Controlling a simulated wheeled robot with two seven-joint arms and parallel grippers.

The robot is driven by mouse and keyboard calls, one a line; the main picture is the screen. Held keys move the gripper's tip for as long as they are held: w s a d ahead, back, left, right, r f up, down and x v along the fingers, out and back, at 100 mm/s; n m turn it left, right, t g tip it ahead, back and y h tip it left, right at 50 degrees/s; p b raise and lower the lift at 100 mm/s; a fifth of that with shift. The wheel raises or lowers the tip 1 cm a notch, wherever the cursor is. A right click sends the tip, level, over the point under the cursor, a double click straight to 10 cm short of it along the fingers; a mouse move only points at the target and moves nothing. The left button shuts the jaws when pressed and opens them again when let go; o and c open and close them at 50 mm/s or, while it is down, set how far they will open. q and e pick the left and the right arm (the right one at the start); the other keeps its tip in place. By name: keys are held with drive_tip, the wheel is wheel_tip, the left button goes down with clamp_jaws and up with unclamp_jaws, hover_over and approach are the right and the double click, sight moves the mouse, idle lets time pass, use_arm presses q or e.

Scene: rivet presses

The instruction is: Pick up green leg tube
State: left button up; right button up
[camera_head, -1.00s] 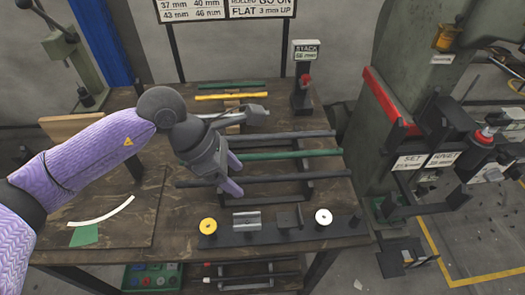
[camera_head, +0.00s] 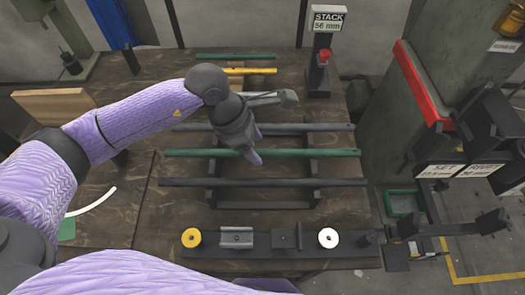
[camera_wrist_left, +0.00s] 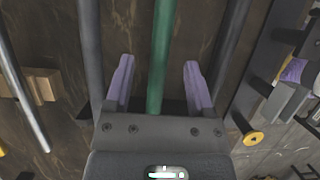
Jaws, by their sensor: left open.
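A long green tube (camera_head: 310,153) lies across a dark rack on the wooden bench, between two dark grey tubes. It also runs up the middle of the left wrist view (camera_wrist_left: 161,40). My left gripper (camera_head: 256,150) is over the green tube, left of its middle. In the left wrist view its two purple fingers (camera_wrist_left: 160,82) are apart, one on each side of the green tube, with gaps between. How far the fingertips reach down beside the tube is hard to tell. My right gripper is out of view.
Grey tubes (camera_head: 310,127) (camera_head: 320,182) flank the green one. A shorter green tube (camera_head: 235,57) and a yellow one (camera_head: 250,71) lie behind. A dark strip (camera_head: 265,243) with a yellow disc (camera_head: 191,237) and white disc (camera_head: 328,237) lies in front. A stack gauge (camera_head: 320,65) stands at the back.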

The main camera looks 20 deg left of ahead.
use_arm(q)
drive_tip(key=shift+x, duration=0.75)
drive_tip(key=shift+r, duration=0.1)
clamp_jaws()
